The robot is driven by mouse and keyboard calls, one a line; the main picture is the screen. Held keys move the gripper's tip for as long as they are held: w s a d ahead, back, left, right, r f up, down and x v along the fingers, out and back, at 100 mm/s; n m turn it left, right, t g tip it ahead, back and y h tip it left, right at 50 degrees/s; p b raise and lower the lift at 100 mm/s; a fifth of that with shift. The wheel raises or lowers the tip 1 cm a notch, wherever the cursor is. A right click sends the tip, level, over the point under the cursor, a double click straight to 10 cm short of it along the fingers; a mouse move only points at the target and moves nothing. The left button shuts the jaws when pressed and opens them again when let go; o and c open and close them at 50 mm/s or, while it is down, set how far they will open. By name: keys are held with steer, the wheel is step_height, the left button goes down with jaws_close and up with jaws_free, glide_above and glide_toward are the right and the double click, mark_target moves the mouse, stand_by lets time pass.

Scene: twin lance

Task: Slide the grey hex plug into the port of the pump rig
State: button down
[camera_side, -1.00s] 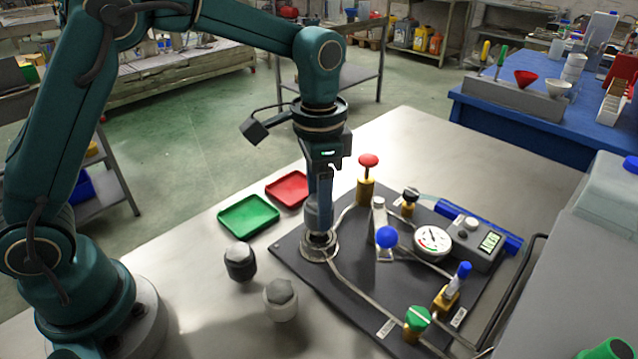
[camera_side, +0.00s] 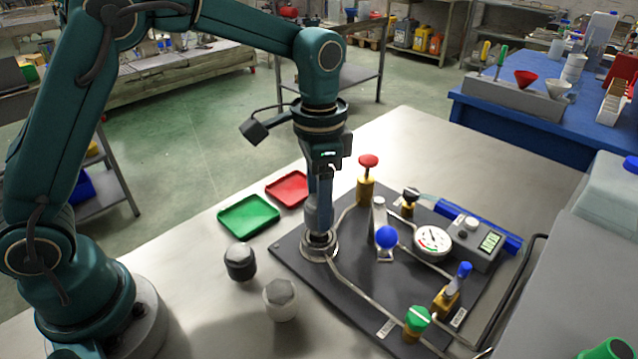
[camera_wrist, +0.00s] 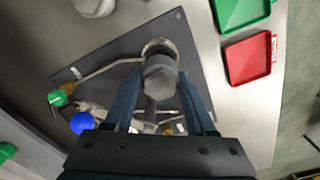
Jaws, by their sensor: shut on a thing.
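My gripper (camera_side: 319,205) points straight down over the left corner of the dark rig plate (camera_side: 300,262). It is shut on the grey hex plug (camera_wrist: 160,72), which shows between the two fingers in the wrist view. In the side view the fingers partly hide the plug. The port of the pump rig is a round metal ring (camera_side: 319,252) on the plate, directly below the plug; it also shows in the wrist view (camera_wrist: 157,44). The plug's lower end is at the ring's opening. I cannot tell how deep it sits.
Two other hex-topped plugs, one dark (camera_side: 240,263) and one pale (camera_side: 281,302), stand on the table left of the plate. Green (camera_side: 249,233) and red (camera_side: 290,201) trays lie behind. Pipes, valves and a gauge (camera_side: 433,240) crowd the plate to the right.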

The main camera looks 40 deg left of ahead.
steer(key=shift+f, duration=1.5)
steer(key=shift+c, duration=0.7)
jaws_free()
steer(key=shift+r, duration=2.55)
